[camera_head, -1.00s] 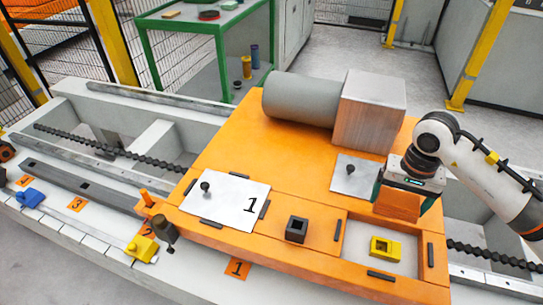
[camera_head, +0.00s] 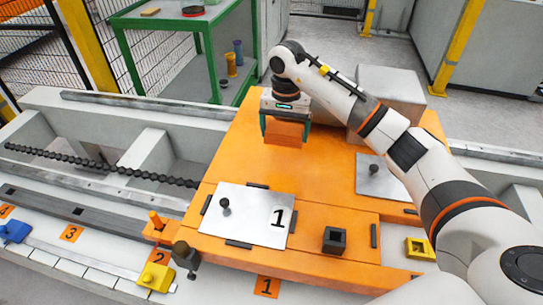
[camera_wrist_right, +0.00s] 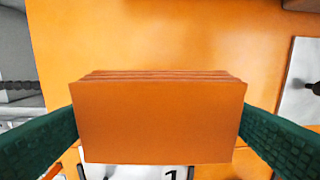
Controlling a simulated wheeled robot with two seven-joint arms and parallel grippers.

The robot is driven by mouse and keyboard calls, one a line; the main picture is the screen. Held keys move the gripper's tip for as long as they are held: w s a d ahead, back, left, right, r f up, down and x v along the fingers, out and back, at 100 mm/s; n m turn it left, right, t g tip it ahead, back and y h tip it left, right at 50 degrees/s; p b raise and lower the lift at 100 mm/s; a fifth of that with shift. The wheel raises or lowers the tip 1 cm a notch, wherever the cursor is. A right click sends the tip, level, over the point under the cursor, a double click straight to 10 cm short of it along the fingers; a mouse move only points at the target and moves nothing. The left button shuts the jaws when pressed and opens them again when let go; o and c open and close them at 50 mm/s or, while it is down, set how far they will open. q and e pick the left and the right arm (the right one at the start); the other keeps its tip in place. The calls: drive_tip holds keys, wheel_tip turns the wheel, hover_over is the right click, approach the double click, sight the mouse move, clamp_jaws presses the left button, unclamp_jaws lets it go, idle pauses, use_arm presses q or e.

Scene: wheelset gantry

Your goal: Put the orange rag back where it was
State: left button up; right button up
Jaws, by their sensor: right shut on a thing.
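The orange rag (camera_head: 284,134) is a folded, layered orange block held in my right gripper (camera_head: 285,126). In the right wrist view, the rag (camera_wrist_right: 160,120) spans the space between the two green fingers, which press on its sides. The gripper points down over the left rear part of the orange table (camera_head: 330,182). The rag looks above the surface, but the exact gap is hard to tell. My left gripper is not in view.
A white plate marked 1 (camera_head: 243,214) with a black knob lies in front. A second knobbed plate (camera_head: 380,182) and a grey block (camera_head: 405,90) are at right. A black square socket (camera_head: 335,240) and yellow block (camera_head: 420,249) sit near the front. A green shelf (camera_head: 190,50) stands behind.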

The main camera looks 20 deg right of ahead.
hover_over(284, 162)
wheel_tip(284, 162, down, 4)
drive_tip(key=shift+f, duration=0.15)
wheel_tip(284, 162, down, 4)
drive_tip(key=shift+r+b, duration=0.15)
drive_tip(key=shift+b, duration=0.3)
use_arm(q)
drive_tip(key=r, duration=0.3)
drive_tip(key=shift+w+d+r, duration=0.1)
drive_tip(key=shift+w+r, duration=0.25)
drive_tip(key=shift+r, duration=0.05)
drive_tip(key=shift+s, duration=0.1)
use_arm(e)
drive_tip(key=shift+f, duration=0.2)
drive_tip(key=o, duration=0.6)
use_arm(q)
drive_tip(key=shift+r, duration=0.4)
